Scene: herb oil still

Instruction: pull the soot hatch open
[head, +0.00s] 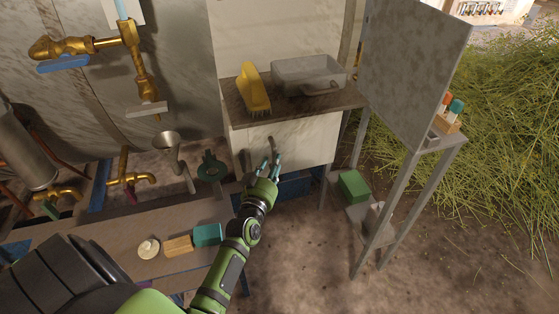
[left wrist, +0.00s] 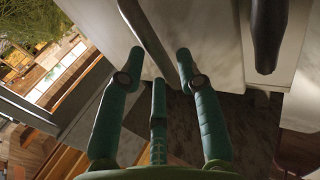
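A pale panel (head: 305,145) under the stone counter looks like the soot hatch; it appears closed. A small grey handle (head: 271,144) stands on its front. My left gripper (head: 267,163) is in front of the panel, with its fingertips close to the handle. In the left wrist view my left gripper (left wrist: 158,66) is open, its green fingers apart. A grey bar (left wrist: 150,38), apparently the handle, runs down between the fingertips; I cannot tell whether they touch it. My right gripper is not in view.
A yellow brush (head: 255,88) and a grey pan (head: 308,75) sit on the counter (head: 295,107). A tall grey panel (head: 412,70) and a side stand (head: 398,190) are at right. Brass valves (head: 75,45) and a bench (head: 115,240) are at left. A green box (head: 354,186) sits low.

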